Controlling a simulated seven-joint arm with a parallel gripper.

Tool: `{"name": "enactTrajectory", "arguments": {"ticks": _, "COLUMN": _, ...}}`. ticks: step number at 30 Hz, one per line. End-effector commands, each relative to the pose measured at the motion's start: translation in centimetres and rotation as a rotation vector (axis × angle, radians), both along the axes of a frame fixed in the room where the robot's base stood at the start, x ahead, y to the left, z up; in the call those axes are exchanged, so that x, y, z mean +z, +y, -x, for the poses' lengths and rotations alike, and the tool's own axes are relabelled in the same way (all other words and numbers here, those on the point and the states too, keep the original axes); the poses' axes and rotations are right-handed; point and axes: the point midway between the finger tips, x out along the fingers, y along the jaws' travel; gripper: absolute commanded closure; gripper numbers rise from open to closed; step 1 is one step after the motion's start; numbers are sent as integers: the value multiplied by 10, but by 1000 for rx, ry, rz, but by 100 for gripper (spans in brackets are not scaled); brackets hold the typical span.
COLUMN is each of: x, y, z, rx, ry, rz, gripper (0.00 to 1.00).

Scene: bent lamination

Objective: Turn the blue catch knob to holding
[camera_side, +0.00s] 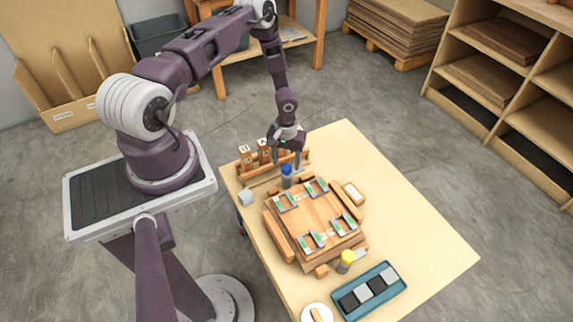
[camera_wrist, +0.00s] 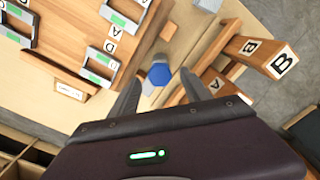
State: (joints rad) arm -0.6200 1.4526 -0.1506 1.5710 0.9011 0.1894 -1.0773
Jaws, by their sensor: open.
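The blue catch knob (camera_side: 287,171) stands at the far edge of the wooden press (camera_side: 318,213). In the wrist view the knob (camera_wrist: 159,74) is a blue hexagonal cap seen from above, between my two fingers. My gripper (camera_side: 286,160) points down over the knob and is open. In the wrist view the fingers of my gripper (camera_wrist: 160,82) lie to the left and right of the knob, with gaps visible. I cannot tell whether the fingertips are level with the knob or above it. No marking for the holding position is readable.
Lettered wooden blocks (camera_wrist: 260,55) stand in a rack close beside my gripper. Metal brackets (camera_side: 344,222) with green marks sit on the press. A yellow knob (camera_side: 347,257) stands at its near edge. A blue tray (camera_side: 370,291) holds dark and grey squares. The table's right side is clear.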

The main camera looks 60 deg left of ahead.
Motion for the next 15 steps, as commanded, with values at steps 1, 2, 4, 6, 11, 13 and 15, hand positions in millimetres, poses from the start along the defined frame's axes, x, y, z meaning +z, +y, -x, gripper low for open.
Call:
{"name": "enactTrajectory", "arguments": {"ticks": 1, "x": -8, "y": 0, "z": 0, "rx": 1, "ry": 1, "rz": 1, "gripper": 44}}
{"name": "enactTrajectory", "arguments": {"ticks": 2, "x": -12, "y": 0, "z": 0, "rx": 0, "ry": 1, "rz": 0, "gripper": 44}}
{"name": "enactTrajectory", "arguments": {"ticks": 4, "x": -19, "y": 0, "z": 0, "rx": -1, "ry": 1, "rz": 0, "gripper": 44}}
{"name": "enactTrajectory", "arguments": {"ticks": 6, "x": -21, "y": 0, "z": 0, "rx": -1, "ry": 1, "rz": -1, "gripper": 44}}
{"name": "enactTrajectory", "arguments": {"ticks": 11, "x": -22, "y": 0, "z": 0, "rx": -1, "ry": 1, "rz": -1, "gripper": 44}}
{"name": "enactTrajectory", "arguments": {"ticks": 13, "x": -22, "y": 0, "z": 0, "rx": -1, "ry": 1, "rz": -1, "gripper": 48}}
{"name": "enactTrajectory", "arguments": {"ticks": 15, "x": -22, "y": 0, "z": 0, "rx": -1, "ry": 1, "rz": -1, "gripper": 62}}
